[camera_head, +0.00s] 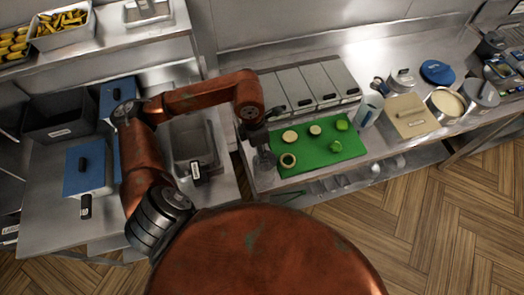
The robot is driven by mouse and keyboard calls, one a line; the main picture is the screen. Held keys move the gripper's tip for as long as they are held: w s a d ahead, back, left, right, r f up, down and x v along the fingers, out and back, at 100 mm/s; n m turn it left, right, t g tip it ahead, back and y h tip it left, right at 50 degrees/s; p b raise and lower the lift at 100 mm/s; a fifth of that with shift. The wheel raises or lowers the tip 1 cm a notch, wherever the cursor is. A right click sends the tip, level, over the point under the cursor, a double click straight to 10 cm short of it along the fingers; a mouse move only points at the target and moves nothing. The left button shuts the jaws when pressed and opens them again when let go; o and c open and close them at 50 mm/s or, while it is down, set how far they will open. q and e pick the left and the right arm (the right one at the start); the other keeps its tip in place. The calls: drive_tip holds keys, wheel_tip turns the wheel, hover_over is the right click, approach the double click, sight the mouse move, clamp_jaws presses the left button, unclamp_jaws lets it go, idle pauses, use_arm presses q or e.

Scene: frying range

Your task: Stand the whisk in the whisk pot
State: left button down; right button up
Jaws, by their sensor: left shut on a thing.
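My left gripper (256,132) is over the left end of the steel counter, at the left edge of the green board. It is shut on what looks like the whisk, whose grey wire head (264,159) hangs below the fingers beside the board. The handle is mostly hidden by the gripper. A pale upright container (367,113) stands right of the board and may be the whisk pot; its inside cannot be made out. The whisk is well to the left of it. My right gripper is not in view.
The green board (318,160) carries several cut vegetable pieces. Lidded steel bins (310,87) line the back. A beige-lidded container (411,116), a pot of pale contents (446,104) and a blue lid (437,71) stand to the right. An empty fryer basin (193,143) lies left.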

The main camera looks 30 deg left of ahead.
use_arm(q)
drive_tip(key=c, duration=1.7)
unclamp_jaws()
drive_tip(key=r, duration=0.4)
drive_tip(key=a+r, duration=0.1)
drive_tip(key=r, duration=0.7)
drive_tip(key=shift+s+a, duration=0.2)
drive_tip(key=shift+s, duration=0.05)
drive_tip(key=shift+f, duration=0.1)
